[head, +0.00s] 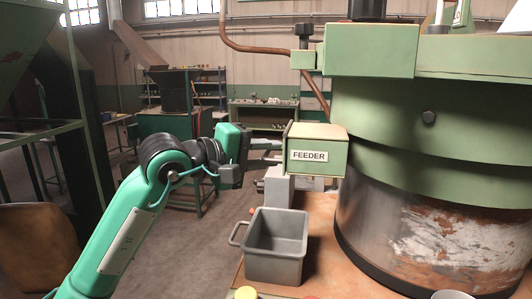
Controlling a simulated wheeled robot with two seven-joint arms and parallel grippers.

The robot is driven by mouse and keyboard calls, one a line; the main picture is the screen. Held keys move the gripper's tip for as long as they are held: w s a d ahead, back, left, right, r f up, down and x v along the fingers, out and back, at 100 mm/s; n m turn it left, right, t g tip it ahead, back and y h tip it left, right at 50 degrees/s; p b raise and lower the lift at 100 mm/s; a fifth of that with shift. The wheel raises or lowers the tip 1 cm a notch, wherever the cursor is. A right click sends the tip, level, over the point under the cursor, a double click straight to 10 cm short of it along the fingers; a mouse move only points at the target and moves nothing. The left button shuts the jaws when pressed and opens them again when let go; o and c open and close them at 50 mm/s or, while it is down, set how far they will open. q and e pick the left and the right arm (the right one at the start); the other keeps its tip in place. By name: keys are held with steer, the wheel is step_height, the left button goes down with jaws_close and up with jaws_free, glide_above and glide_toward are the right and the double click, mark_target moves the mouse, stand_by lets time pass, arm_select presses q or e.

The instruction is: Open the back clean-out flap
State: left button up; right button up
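A green box labelled FEEDER (318,157) sticks out from the left side of a large round green machine (400,120). I cannot pick out the back clean-out flap; the far side of the box is hidden. My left arm reaches in from the left, and my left gripper (266,152) is at the left edge of the FEEDER box. Its two fingers point right and stand apart, with a gap between them. Their tips are at or behind the box edge, so I cannot tell whether they touch it. My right gripper is not in view.
A grey bin (276,258) with a side handle stands on the brown bench top (325,240) below the box. A grey block (279,187) stands behind the bin. Open floor lies left of the bench.

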arm_select(q)
jaws_close()
